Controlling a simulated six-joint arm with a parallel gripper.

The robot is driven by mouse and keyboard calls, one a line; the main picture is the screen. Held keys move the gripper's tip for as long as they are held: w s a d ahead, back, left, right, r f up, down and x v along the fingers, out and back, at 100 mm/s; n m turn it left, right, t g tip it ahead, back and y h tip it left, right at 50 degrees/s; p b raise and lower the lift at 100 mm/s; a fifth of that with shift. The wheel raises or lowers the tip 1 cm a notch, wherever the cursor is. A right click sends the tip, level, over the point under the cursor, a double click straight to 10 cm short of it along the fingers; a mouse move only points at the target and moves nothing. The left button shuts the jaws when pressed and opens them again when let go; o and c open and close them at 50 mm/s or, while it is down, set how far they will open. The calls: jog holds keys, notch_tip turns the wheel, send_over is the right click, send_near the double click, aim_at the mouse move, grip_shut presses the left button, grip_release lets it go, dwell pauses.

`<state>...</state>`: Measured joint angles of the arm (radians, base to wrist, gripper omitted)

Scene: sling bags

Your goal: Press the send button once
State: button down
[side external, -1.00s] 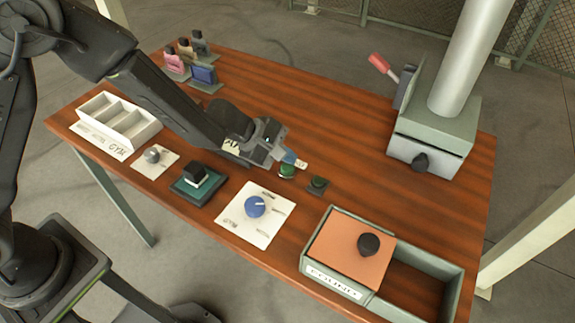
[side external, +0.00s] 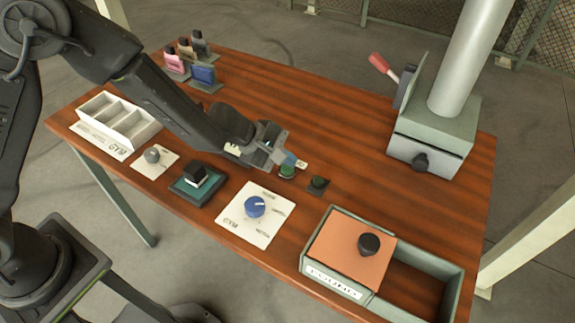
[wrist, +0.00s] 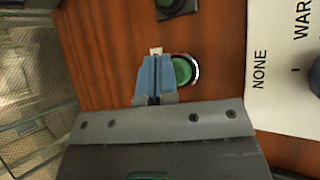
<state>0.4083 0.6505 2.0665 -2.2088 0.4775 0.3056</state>
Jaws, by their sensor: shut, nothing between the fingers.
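The green round button (side external: 287,172) with a metal rim sits on the brown table, with a small pale label (side external: 301,165) beside it. I take it for the send button, but its label cannot be read. In the wrist view the button (wrist: 183,71) shows just right of my fingertips. My gripper (side external: 290,160) has its blue fingers together with nothing between them. In the wrist view my gripper (wrist: 155,75) lies beside the button and partly over the label (wrist: 156,50). Whether the fingers touch the button or hover above it I cannot tell.
A dark square plate with a dark green knob (side external: 318,184) is close by on the right. A blue dial (side external: 255,206) on a white panel and a black-handled block (side external: 196,172) are nearer the front. An orange-lidded box (side external: 345,250) stands front right. The table's back middle is clear.

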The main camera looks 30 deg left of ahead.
aim_at(287, 169)
jog(key=shift+f, duration=0.5)
dwell(0.6)
dwell(0.3)
jog(key=shift+r, duration=0.9)
jog(key=shift+r, duration=2.5)
